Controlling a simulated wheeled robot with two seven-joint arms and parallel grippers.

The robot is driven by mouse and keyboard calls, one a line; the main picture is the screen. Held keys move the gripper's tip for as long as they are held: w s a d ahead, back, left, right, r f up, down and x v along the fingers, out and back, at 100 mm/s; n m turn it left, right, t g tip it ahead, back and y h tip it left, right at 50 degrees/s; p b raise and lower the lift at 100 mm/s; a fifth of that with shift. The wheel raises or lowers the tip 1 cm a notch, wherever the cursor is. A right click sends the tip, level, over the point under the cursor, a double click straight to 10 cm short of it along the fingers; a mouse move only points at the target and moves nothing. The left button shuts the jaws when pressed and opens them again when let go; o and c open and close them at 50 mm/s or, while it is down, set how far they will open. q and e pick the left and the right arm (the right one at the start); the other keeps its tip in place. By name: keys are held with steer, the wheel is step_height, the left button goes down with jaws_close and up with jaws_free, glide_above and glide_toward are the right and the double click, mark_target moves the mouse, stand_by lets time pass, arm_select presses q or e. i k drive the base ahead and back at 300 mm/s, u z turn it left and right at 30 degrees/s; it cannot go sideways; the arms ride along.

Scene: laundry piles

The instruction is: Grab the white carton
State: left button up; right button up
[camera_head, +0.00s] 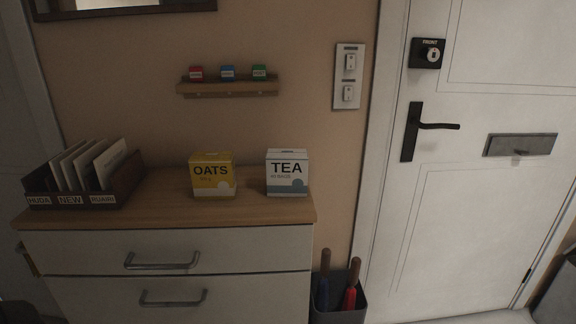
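The white carton (287,174) stands upright on the right part of the wooden cabinet top (250,207). It is marked "TEA" in dark letters and has a blue-grey pattern low on its front. A yellow carton (212,176) marked "OATS" stands to its left, with a gap of bare wood between them. Neither of my grippers is in view, and nothing touches the white carton.
A dark sorter (125,180) with envelopes stands on the cabinet's left. A shelf (228,89) with three small coloured blocks hangs above. A bin (342,315) with umbrellas stands right of the cabinet, near the white door (450,220). The cabinet top's front strip is clear.

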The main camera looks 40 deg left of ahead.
mark_target(286, 168)
steer(key=u, duration=0.5)
steer(key=i, duration=0.35)
steer(key=u, duration=0.7)
